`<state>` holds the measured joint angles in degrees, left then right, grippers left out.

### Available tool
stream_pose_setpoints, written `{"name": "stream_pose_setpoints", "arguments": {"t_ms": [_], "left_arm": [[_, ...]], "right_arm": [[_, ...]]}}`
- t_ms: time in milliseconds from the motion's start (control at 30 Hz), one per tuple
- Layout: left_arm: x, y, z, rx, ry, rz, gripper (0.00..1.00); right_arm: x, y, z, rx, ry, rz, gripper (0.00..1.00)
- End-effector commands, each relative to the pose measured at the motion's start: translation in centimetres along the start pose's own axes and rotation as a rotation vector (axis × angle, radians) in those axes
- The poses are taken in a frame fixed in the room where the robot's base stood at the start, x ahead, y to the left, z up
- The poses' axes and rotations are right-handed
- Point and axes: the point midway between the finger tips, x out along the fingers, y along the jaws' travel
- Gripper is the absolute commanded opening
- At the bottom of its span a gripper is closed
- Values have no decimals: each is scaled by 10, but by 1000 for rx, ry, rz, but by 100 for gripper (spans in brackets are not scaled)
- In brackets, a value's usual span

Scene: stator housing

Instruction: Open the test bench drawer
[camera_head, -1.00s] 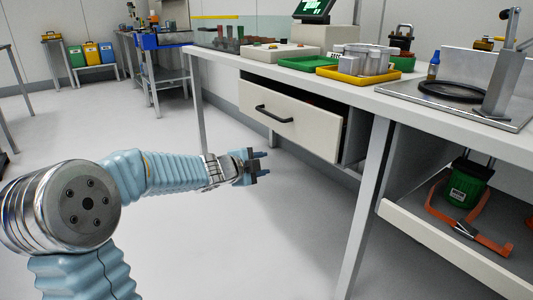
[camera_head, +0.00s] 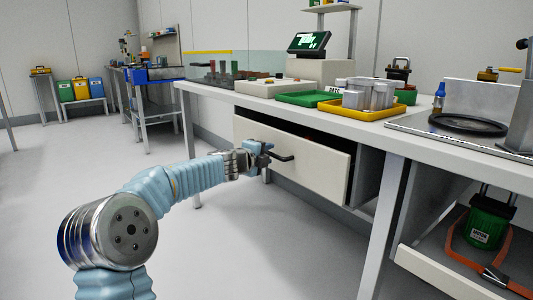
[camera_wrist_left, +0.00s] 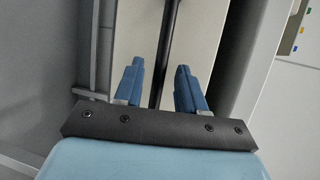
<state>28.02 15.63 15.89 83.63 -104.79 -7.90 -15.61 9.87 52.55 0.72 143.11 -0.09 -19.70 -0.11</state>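The test bench drawer (camera_head: 318,166) has a pale front, which stands out from the bench with a dark gap above it and at its right side. Its black bar handle (camera_head: 284,158) is on the front. My left gripper (camera_head: 266,153) is at the handle's left end. In the left wrist view my left gripper (camera_wrist_left: 158,82) is open, with a blue finger on each side of the dark handle bar (camera_wrist_left: 168,40). Gaps show between the bar and both fingers. My right gripper is in neither view.
The bench top (camera_head: 235,95) carries a green tray (camera_head: 303,98), a yellow tray (camera_head: 357,112) with grey cylinders, and a screen (camera_head: 309,42). A bench leg (camera_head: 384,235) stands right of the drawer. The floor in front is clear.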

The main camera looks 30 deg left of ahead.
Motion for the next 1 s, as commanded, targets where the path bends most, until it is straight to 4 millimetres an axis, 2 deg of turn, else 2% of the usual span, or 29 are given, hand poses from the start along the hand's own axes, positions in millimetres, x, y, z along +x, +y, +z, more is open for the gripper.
{"name": "stream_pose_setpoints", "arguments": {"t_ms": [333, 600, 1000], "left_arm": [[6, 0, 0, 0, 0, 0, 40], [6, 1, 0, 0, 0, 0, 0], [4, 1, 1, -1, 0, 1, 0]], "right_arm": [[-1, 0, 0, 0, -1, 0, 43], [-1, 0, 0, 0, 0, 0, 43], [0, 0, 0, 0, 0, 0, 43]]}}
